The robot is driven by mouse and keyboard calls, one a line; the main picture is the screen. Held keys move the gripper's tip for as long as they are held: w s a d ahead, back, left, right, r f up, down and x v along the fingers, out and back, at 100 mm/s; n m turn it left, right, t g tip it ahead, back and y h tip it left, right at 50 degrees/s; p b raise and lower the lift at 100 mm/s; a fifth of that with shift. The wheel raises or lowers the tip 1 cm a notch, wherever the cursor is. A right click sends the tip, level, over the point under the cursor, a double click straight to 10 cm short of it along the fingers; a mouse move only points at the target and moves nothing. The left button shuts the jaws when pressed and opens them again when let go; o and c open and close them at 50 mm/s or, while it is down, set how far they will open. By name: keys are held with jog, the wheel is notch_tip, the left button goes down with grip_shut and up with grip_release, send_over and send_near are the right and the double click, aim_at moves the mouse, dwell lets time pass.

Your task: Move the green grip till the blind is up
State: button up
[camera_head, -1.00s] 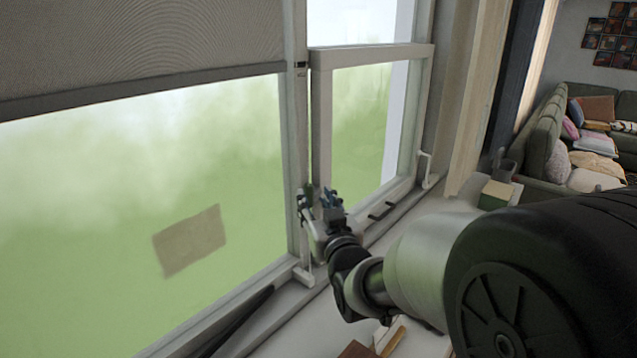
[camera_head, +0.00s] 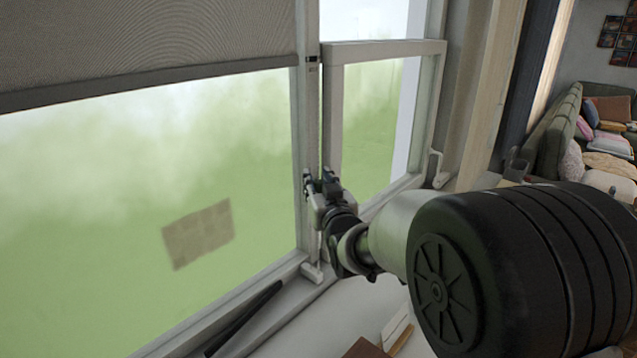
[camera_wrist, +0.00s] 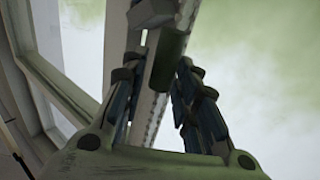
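The grey blind (camera_head: 150,40) covers the top of the left window pane in the head view; its bottom bar hangs level with the upper part of the opened sash. In the wrist view a dark green grip (camera_wrist: 171,60) lies along a pale vertical strip. My gripper (camera_wrist: 159,68) is open, with the green grip at its fingertips, closer to the right finger. I cannot tell whether they touch. In the head view my gripper (camera_head: 321,180) is at the post between the panes, and the green grip cannot be made out there.
The window post (camera_head: 308,130) and the opened sash (camera_head: 334,120) stand close beside my gripper. The sill (camera_head: 320,325) below holds a dark bar (camera_head: 243,319) and a brown item (camera_head: 366,349). A sofa (camera_head: 560,135) with cushions is at the far right.

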grip_shut()
dwell(0.3)
notch_tip(320, 180, up, 20)
jog(key=p, duration=0.7)
jog(key=shift+r, duration=0.1)
jog(key=shift+o, duration=0.2)
grip_release()
jog(key=o, duration=0.3)
jog(key=shift+f, duration=0.2)
